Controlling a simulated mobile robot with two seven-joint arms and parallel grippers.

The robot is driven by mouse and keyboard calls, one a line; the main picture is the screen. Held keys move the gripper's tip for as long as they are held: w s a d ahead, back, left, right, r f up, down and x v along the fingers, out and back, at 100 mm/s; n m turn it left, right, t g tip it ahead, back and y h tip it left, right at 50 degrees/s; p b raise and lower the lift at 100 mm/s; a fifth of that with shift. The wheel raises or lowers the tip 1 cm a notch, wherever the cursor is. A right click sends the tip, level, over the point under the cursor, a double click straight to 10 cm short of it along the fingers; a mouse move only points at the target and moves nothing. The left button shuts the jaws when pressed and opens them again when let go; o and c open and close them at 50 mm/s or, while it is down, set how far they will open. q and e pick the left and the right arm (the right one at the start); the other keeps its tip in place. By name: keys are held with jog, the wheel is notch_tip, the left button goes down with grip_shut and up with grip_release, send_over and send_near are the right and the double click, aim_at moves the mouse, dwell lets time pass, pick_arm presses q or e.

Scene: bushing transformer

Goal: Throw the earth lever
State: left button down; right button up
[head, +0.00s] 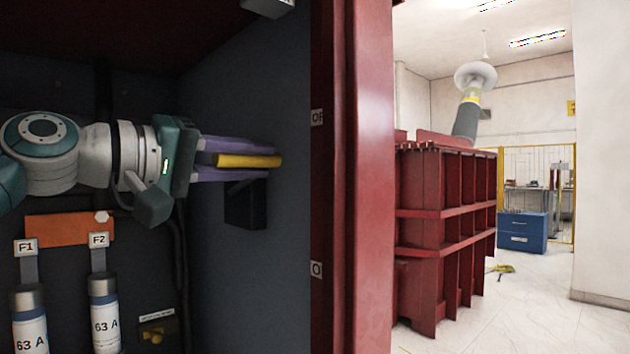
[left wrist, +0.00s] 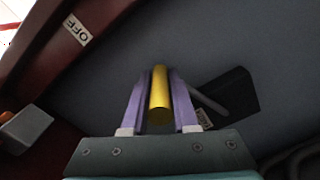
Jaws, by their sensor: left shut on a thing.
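The earth lever's yellow handle (head: 250,161) lies almost level inside the dark cabinet, against its right side wall. My left gripper (head: 272,161) is shut on it, with one purple finger above and one below. In the left wrist view the yellow handle (left wrist: 159,95) runs lengthwise between the two fingers (left wrist: 159,75). A black box (head: 245,205) on the wall sits just below the fingers. In the left wrist view a grey rod reaches from this black box (left wrist: 232,96) behind a finger; where it joins the handle is hidden. My right gripper is not in view.
The red cabinet frame (head: 362,180) stands close to the right, with an OFF label (left wrist: 76,30) on it. Below my arm are an orange bar (head: 65,228) and 63 A fuses (head: 104,315). A small yellow switch (head: 153,335) is low down. Outside stands a red transformer (head: 440,240).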

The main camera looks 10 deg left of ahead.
pick_arm(q)
jog(key=shift+w+a+r+n, duration=0.15)
jog(key=shift+r+n, duration=0.15)
jog(key=shift+r, duration=0.55)
jog(key=shift+a+r, duration=0.15)
jog(key=shift+r, duration=0.2)
jog(key=shift+w+a+r+p, duration=0.25)
jog(key=shift+a+r, duration=0.05)
jog(key=shift+r, duration=0.2)
jog(key=shift+w+a+r+p, duration=0.2)
jog(key=shift+w+a+r, duration=0.1)
jog(key=shift+r, duration=0.15)
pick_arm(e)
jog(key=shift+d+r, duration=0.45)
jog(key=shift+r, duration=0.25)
pick_arm(q)
jog(key=shift+a, duration=0.1)
jog(key=c, duration=0.9)
grip_release()
jog(key=shift+r, duration=0.1)
jog(key=shift+o, duration=1.1)
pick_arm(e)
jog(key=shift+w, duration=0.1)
pick_arm(q)
jog(key=shift+f, duration=0.2)
